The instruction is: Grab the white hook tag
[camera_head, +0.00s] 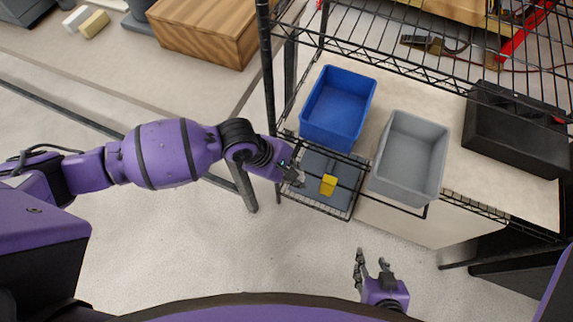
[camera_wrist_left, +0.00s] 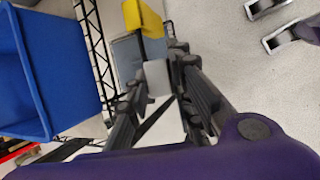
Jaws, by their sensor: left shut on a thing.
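The white hook tag (camera_wrist_left: 157,78) shows as a small pale piece between the fingertips of my left gripper (camera_wrist_left: 162,67) in the left wrist view. The fingers are closed on it from both sides. In the head view my left gripper (camera_head: 297,178) is at the left side of the wire shelf, beside a yellow piece (camera_head: 328,185); the tag cannot be made out there. The yellow piece also shows just beyond the fingers in the left wrist view (camera_wrist_left: 143,17). My right gripper (camera_head: 371,262) is open and empty, low in the head view, away from the shelf.
A blue bin (camera_head: 338,107) and a grey bin (camera_head: 410,158) stand beside the yellow piece, with a black bin (camera_head: 516,130) further right. The wire rack's post (camera_head: 267,70) and upper shelf are close to my left arm. Open floor lies below the rack.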

